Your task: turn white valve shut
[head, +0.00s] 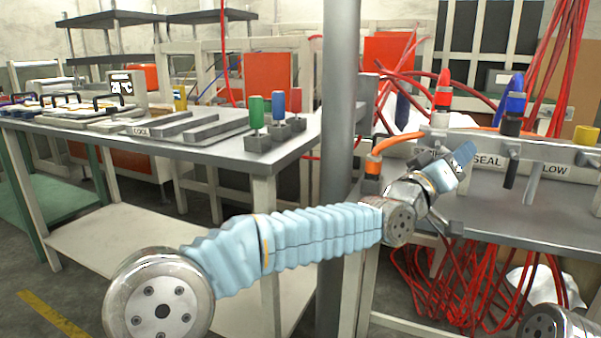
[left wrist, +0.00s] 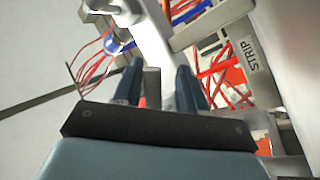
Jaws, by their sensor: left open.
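My left gripper (head: 463,154) reaches in from the left on a pale blue sleeved arm, in front of the grey pipe rack at the right bench. In the left wrist view its two dark blue fingers (left wrist: 160,78) are apart. A whitish bar (left wrist: 155,42) runs from the top of that view down to the gap between the fingers; contact with them cannot be told. I cannot tell whether this bar is the white valve. In the head view, a pale lever (head: 536,178) hangs from the rack, right of a dark lever (head: 511,170). My right gripper is not in view.
The rack carries a red fitting (head: 443,92), a blue fitting (head: 515,103) and a yellow cap (head: 586,135). Red cables (head: 450,285) hang below the right bench. A grey post (head: 340,120) stands before the left bench (head: 215,150). A STRIP label (left wrist: 250,55) shows close to the wrist.

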